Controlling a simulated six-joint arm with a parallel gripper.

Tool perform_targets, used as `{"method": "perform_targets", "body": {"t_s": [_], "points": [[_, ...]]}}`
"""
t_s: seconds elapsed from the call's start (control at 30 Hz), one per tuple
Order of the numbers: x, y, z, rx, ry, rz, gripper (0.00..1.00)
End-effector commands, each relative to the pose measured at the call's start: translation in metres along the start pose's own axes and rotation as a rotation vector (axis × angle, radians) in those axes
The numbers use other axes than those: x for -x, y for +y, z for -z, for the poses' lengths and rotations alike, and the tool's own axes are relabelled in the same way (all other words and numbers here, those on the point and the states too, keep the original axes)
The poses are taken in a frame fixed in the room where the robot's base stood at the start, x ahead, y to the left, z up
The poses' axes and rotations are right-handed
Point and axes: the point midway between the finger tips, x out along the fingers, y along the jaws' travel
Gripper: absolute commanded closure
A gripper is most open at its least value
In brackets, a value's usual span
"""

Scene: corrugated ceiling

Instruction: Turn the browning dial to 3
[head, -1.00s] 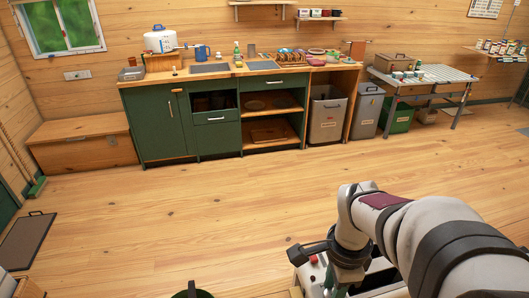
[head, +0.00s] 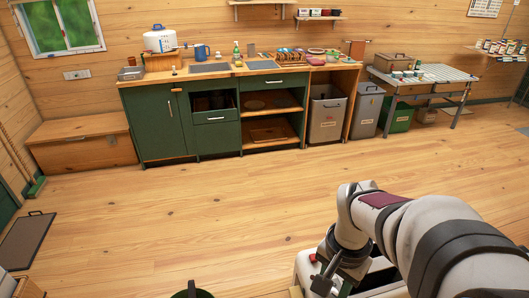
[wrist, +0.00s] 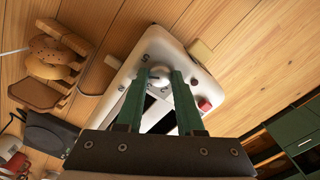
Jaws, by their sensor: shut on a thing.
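A white toaster (wrist: 187,62) with dark slots fills the middle of the wrist view, set at a slant. Its round browning dial (wrist: 160,72) is pale, with small marks on the face around it. The two green fingers of my gripper (wrist: 159,78) are shut on the dial, one on each side. The dial's number setting is too small to read. A red part (wrist: 204,104) sits on the same face, right of the fingers. In the head view the white toaster body (head: 306,266) shows beside my wrist at the bottom; the dial is hidden there.
Brown rounded items (wrist: 52,58) and a wooden holder lie left of the toaster in the wrist view. A pale block (wrist: 200,52) is by its upper right edge. In the head view a green kitchen counter (head: 160,125) stands far off, with open floor (head: 200,215) before it.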

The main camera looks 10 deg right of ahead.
Motion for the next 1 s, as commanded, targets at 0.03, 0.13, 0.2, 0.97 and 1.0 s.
{"method": "perform_targets", "body": {"t_s": [0.03,0.13,0.2,0.97,1.0], "points": [[0.0005,-0.0003,0.0008,0.04,0.003,0.001,1.0],[0.0005,-0.0003,0.0009,0.135,0.003,0.001,1.0],[0.0005,-0.0003,0.0009,0.202,0.003,0.001,1.0],[0.0006,-0.0003,0.001,0.85,0.004,0.0,1.0],[0.0006,-0.0003,0.001,0.872,0.004,0.0,1.0]]}}
